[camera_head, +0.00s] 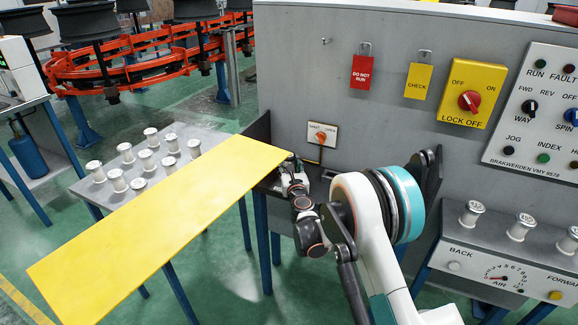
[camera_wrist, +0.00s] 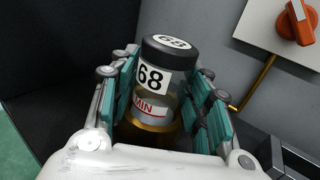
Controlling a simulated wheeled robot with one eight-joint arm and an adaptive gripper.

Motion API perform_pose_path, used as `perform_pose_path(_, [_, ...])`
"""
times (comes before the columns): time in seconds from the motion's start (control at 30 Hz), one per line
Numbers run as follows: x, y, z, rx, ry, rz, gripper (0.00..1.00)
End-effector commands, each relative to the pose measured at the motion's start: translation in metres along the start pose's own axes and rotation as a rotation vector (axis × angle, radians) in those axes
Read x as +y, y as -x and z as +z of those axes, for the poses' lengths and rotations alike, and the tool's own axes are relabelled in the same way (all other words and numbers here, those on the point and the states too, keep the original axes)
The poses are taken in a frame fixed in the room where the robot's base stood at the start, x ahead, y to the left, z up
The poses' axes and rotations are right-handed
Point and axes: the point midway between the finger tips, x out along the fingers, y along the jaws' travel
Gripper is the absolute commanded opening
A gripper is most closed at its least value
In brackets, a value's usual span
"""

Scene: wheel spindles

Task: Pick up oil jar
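The oil jar (camera_wrist: 168,75) is a clear cylinder with a black lid, a white "68" label and a red "MIN" mark. It stands in a brass-coloured base (camera_wrist: 150,135). In the wrist view my gripper (camera_wrist: 165,85) has its teal-padded fingers on either side of the jar. The fingers look open, with small gaps beside the jar's lower part; contact near the lid is hard to judge. In the head view my gripper (camera_head: 292,168) is low by the grey panel, and the jar cannot be made out there.
A yellow board (camera_head: 160,230) lies close left of my gripper. A grey panel (camera_head: 300,80) with switches rises behind, with an orange knob (camera_wrist: 297,22) near the jar. Several spindles stand on a grey table (camera_head: 185,135) at left; others stand on a console (camera_head: 490,245) at right.

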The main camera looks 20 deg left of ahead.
Motion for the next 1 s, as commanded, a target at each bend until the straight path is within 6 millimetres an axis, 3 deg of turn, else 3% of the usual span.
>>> perform_pose_path(0.03, [0.000,0.000,0.000,0.000,0.000,0.000,0.24])
perform_pose_path(0.1, [0.000,0.000,0.000,0.000,0.000,0.000,0.11])
perform_pose_path(0.53, [0.000,0.000,0.006,0.000,0.000,0.000,0.11])
perform_pose_path(0.8, [0.000,0.000,0.040,0.000,0.000,-0.001,0.11])
perform_pose_path(1.0, [0.000,0.039,0.038,0.000,0.000,0.000,0.11])
